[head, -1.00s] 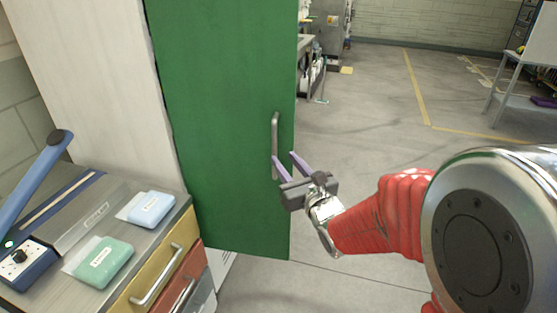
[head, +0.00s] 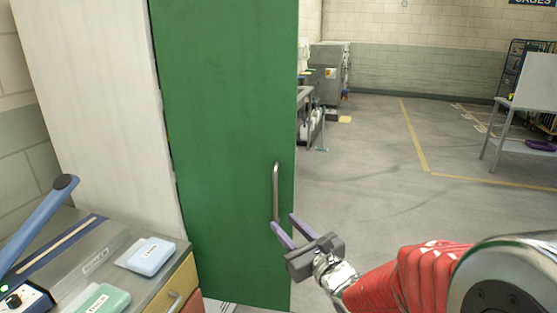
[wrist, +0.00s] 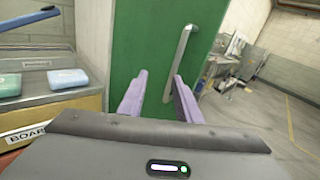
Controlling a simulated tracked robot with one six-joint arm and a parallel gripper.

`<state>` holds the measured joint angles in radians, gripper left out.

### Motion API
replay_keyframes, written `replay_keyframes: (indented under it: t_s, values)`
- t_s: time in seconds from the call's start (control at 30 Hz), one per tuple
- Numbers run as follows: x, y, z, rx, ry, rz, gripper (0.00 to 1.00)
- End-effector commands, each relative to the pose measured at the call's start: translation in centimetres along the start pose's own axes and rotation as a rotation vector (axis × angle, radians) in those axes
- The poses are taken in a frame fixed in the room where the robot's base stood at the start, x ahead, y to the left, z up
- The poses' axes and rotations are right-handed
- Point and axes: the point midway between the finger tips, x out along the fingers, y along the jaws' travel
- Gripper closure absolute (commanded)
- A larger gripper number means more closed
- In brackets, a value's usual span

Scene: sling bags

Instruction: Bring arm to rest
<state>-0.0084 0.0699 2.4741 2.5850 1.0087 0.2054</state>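My gripper (head: 287,231) has two purple fingers and is at the lower middle of the head view. Its fingers are spread apart with nothing between them. It is in front of the green cabinet door (head: 228,130), close to the lower end of the door's grey bar handle (head: 276,190). In the wrist view, the open fingers (wrist: 158,95) point toward the green door, and the handle (wrist: 179,62) stands just beyond them. The handle is not between the fingertips; I cannot tell whether they touch it.
A workbench (head: 105,262) with drawers stands at the left, holding a blue pack (head: 151,256), a green pack (head: 103,299) and a blue lever (head: 40,222). The floor (head: 390,190) right of the door is clear.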

Motion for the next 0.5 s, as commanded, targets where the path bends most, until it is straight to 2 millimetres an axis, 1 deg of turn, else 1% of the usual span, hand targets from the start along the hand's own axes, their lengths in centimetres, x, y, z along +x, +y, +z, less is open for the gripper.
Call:
replay_keyframes:
  t_s: [0.13, 0.27, 0.4, 0.5]
  values:
    - [-0.3, 3.4, -1.1, -0.111, 0.037, 0.136, 0.69]
    - [-1.1, 6.4, -1.6, -0.225, 0.057, 0.266, 0.69]
    - [-2.5, 9.4, -2.1, -0.354, 0.069, 0.401, 0.69]
    - [-3.8, 11.2, -2.5, -0.450, 0.076, 0.494, 0.69]
